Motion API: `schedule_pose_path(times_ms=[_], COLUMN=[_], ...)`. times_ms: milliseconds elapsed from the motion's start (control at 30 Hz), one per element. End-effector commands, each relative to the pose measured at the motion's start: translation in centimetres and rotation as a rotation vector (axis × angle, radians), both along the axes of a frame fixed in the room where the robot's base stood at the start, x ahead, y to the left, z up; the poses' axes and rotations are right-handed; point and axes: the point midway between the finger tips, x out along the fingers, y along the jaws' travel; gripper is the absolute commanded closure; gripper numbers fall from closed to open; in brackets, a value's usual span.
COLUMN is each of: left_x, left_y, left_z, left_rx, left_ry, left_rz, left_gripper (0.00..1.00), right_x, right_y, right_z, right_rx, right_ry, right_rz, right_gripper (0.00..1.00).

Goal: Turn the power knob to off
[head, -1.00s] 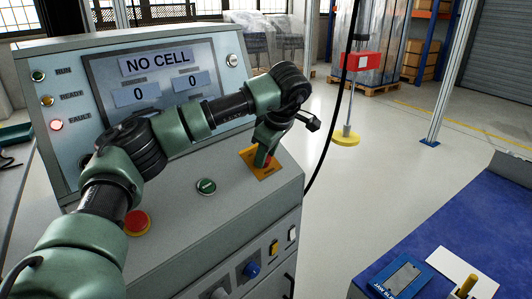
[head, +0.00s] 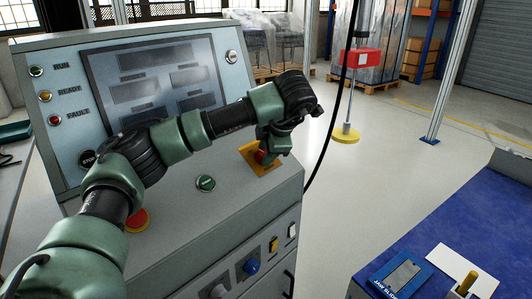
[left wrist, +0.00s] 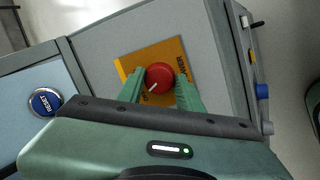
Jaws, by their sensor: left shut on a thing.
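The power knob (head: 261,157) is red with a white pointer line and sits on a yellow plate (head: 269,171) at the right of the console top. In the left wrist view the knob (left wrist: 160,77) lies between the two green fingers of my left gripper (left wrist: 160,86), which is shut on it. The white line points to the lower left in that view. In the head view my left gripper (head: 270,150) partly hides the knob and plate. My right gripper is not in view.
A green button (head: 205,183) and a red button (head: 137,219) are on the console top, the red one partly behind my arm. A blue reset button (left wrist: 45,101) shows in the wrist view. A blue-topped bench (head: 450,235) stands at right.

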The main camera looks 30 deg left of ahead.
Motion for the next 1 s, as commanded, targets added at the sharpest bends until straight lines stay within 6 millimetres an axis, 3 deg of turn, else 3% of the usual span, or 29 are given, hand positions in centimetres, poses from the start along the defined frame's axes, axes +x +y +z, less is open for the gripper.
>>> schedule_pose_path(times_ms=[700,733,767,800,1000], left_x=[0.03,0.03,0.02,0.02,0.01], left_y=[0.02,0.02,0.02,0.02,0.01], left_z=[0.07,0.07,0.07,0.07,0.03], left_rx=[-0.006,-0.006,-0.007,-0.007,-0.006], left_ry=[-0.042,-0.042,-0.041,-0.041,-0.039], left_rz=[0.062,0.062,0.062,0.062,0.062], left_gripper=[1.0,0.56,0.47,0.43,0.43], right_x=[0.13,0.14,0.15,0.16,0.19], right_y=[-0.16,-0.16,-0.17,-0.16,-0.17], right_z=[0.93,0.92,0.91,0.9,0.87], right_rx=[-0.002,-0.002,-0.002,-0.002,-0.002], right_ry=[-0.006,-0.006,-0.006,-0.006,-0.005], right_rz=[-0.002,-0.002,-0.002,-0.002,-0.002], right_gripper=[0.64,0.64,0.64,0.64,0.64])
